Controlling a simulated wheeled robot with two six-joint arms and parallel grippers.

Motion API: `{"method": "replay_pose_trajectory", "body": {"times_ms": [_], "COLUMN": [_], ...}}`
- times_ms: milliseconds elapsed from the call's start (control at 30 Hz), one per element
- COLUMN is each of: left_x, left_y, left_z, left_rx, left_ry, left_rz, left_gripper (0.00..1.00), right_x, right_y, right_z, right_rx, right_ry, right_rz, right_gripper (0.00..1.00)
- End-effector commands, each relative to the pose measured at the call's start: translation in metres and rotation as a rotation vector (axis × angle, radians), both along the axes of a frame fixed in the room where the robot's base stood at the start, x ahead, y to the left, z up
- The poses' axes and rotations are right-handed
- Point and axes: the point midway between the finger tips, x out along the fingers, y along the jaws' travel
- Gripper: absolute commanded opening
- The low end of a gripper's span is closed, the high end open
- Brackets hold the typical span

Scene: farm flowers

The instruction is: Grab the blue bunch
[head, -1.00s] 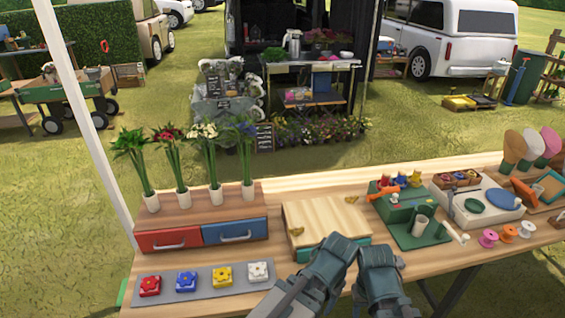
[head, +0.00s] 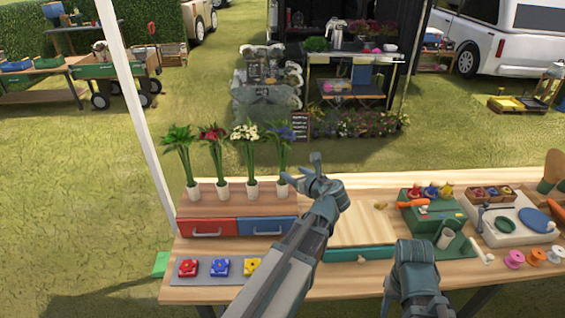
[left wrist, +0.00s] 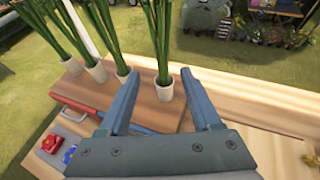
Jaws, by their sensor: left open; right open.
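The blue bunch (head: 282,142) stands upright in a white holder, rightmost in a row on the wooden box. My left gripper (head: 301,168) is open and empty, just right of its stems in the head view. In the left wrist view, the stems and white holder of a bunch (left wrist: 165,86) show ahead between the open fingers (left wrist: 160,80); its flowers are out of frame. I cannot tell whether a finger touches it. My right gripper (head: 415,252) hangs over the front of the table, far from the bunch.
White (head: 246,140), red (head: 213,142) and a mostly green bunch (head: 180,150) stand close to the left. Red (head: 207,228) and blue drawers (head: 262,228) sit below. A pale wooden lid (head: 362,228) and green box (head: 432,213) lie to the right.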

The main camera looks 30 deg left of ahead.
Motion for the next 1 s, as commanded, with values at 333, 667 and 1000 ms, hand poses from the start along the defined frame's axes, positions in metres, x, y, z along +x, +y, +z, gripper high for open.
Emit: {"method": "replay_pose_trajectory", "body": {"times_ms": [333, 667, 1000], "left_x": [0.026, 0.047, 0.053], "left_y": [0.033, 0.063, 0.07], "left_z": [-0.021, -0.034, -0.036], "left_rx": [-0.001, -0.002, -0.002], "left_ry": [0.0, -0.001, 0.0], "left_rz": [0.004, 0.001, 0.002], "left_gripper": [0.65, 0.65, 0.65], "right_x": [0.0, 0.0, 0.0], "right_y": [0.0, 0.0, 0.0], "right_z": [-0.021, -0.033, -0.036], "right_rx": [0.0, 0.0, 0.0], "right_ry": [0.0, 0.0, 0.0], "right_rz": [0.0, 0.0, 0.0], "right_gripper": [0.5, 0.5, 0.5]}}
